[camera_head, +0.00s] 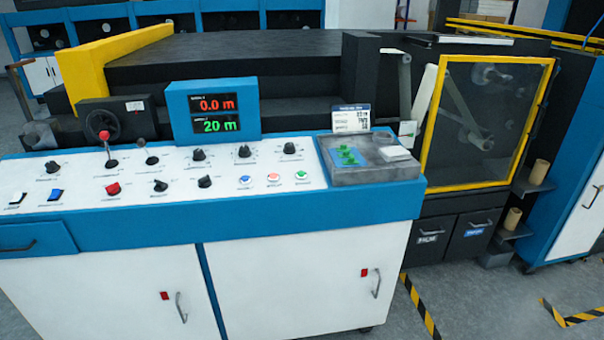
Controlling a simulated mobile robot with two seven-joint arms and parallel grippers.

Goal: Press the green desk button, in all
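A green button (301,175) sits on the white top of the control desk (130,191), at the right end of a short row of three. A pale red button (273,177) and a blue button (245,180) are to its left. From this view I cannot tell whether the green button is pressed in. A display (213,112) at the back of the desk reads 0.0 m in red and 20 m in green. Neither of my grippers is in view.
A grey tray (375,174) right of the buttons holds green pieces (347,155) and a white block. Black knobs, a red knob (113,188) and a red-topped lever (105,137) stand on the desk. A yellow-framed guard (485,122) is at right. Nothing covers the green button.

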